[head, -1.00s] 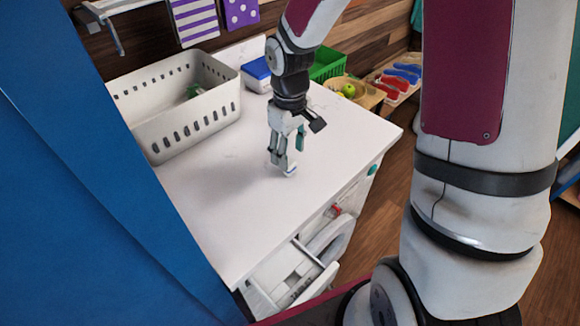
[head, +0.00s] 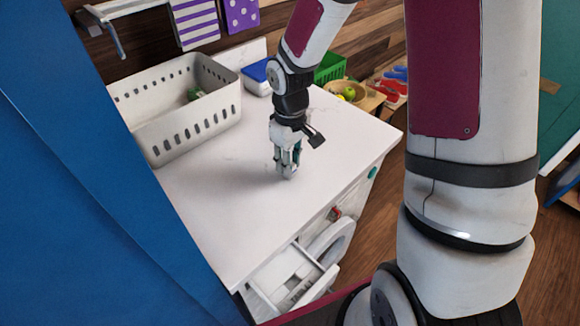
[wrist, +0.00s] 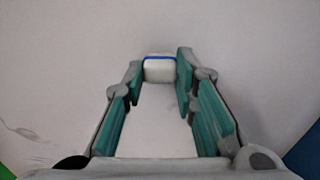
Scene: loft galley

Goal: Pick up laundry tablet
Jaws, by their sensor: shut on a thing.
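The laundry tablet (wrist: 159,70) is a small white block with a blue band, seen in the wrist view between the fingertips. My gripper (wrist: 160,75) is shut on it, with a teal-padded finger at each side. In the head view my gripper (head: 287,172) points down at the white worktop (head: 225,215), its tips at or just above the surface. The fingers mostly hide the tablet there, and I cannot tell whether it still touches the worktop.
A white slotted basket (head: 185,118) stands at the back left of the worktop. A blue-lidded tub (head: 256,76) and a green crate (head: 329,67) are behind the arm. An open drawer (head: 290,280) juts out below the front edge. The worktop around my gripper is clear.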

